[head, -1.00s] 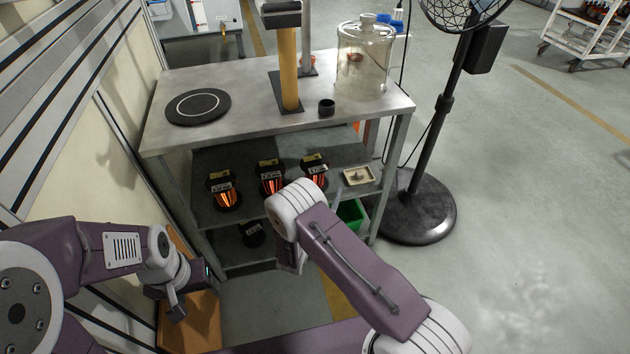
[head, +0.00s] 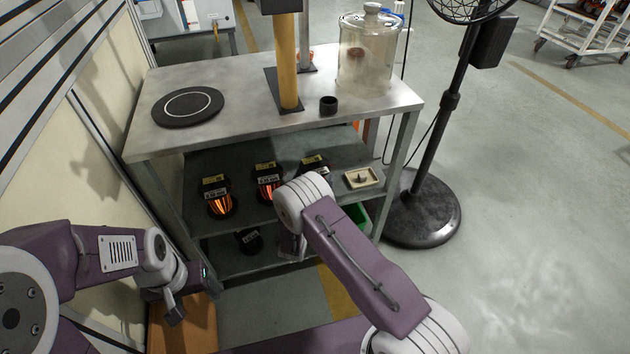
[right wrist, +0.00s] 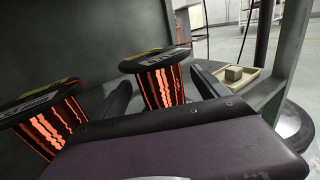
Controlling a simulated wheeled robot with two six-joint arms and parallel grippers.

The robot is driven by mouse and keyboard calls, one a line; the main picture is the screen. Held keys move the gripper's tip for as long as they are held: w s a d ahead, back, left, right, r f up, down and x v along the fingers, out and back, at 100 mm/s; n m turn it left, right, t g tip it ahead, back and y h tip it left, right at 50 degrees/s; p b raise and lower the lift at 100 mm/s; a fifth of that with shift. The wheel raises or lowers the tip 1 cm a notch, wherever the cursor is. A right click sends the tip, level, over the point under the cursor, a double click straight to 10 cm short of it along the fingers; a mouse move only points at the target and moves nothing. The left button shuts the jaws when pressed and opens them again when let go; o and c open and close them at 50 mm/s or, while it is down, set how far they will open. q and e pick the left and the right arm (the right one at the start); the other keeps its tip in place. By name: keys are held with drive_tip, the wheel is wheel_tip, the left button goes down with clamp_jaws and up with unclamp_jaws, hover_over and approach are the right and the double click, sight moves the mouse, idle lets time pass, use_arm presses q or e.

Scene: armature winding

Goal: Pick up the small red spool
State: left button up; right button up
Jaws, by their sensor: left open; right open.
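Several dark-flanged spools with glowing red-orange windings stand on the middle shelf, among them a left one (head: 219,199) and a middle one (head: 267,184). The right one (head: 313,166) is partly hidden by my right arm. Which is the small red spool I cannot tell. In the right wrist view, my open right gripper (right wrist: 163,80) has one dark finger on each side of a spool (right wrist: 158,86); contact cannot be made out. My right gripper is mostly hidden in the head view. My left gripper (head: 190,293) is open and empty, left of the shelves.
A shallow tray (head: 376,181) with a small block is right of the spools. The metal tabletop (head: 235,125) above bears a black disc, a post, a small black cup and a glass jar (head: 366,75). A fan stand (head: 420,215) is on the right.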

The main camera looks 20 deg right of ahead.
drive_tip(key=b+x, duration=0.3)
drive_tip(key=x, duration=0.1)
drive_tip(key=shift+w+d, duration=0.15)
drive_tip(key=shift+w, duration=0.3)
drive_tip(key=shift+r, duration=0.15)
clamp_jaws()
drive_tip(key=shift+r, duration=0.1)
